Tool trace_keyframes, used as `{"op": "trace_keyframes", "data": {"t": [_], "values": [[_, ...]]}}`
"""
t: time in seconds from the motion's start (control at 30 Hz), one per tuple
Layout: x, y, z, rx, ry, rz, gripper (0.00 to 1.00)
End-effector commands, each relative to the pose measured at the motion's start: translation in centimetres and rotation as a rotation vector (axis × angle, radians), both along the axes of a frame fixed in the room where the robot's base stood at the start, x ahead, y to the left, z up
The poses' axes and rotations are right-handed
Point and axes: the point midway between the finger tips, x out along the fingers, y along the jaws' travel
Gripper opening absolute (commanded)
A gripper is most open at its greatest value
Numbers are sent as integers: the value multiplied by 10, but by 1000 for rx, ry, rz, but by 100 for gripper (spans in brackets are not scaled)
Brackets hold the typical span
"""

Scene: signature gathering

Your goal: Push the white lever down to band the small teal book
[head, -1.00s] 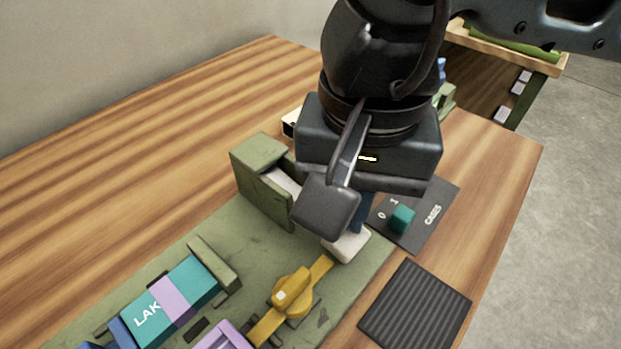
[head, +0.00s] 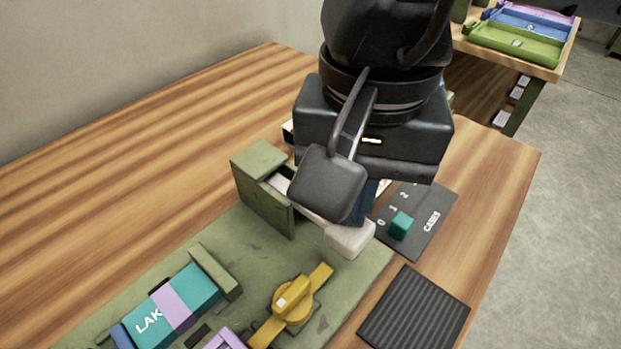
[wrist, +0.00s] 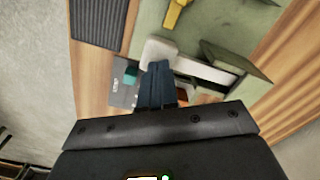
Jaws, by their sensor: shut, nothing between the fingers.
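The white lever (head: 350,238) runs from the green housing to a blocky white end at the front right of the green base. In the wrist view the lever (wrist: 205,70) crosses sideways, with its end (wrist: 159,50) at the fingertips. My gripper (head: 364,212) is shut and empty, its dark blue fingers pointing down at the lever's end; they also show in the wrist view (wrist: 157,70). Whether they touch the lever I cannot tell. A teal book (head: 197,286), lettered "LAK" with a lilac stripe across it, lies in the green base at the lower left.
The green housing (head: 262,190) stands left of my gripper. A yellow handle (head: 292,299) lies in front. A dark "CASES" plate with a teal cube (head: 401,225) and a ribbed black mat (head: 414,307) lie right. Trays (head: 520,42) sit beyond. The wooden table is clear at left.

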Motion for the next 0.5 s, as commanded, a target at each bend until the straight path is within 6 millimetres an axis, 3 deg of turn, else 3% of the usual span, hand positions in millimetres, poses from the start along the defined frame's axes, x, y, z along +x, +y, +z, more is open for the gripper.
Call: {"op": "trace_keyframes", "data": {"t": [0.5], "values": [[0, 0, 39, 0, 0, 0, 0]]}}
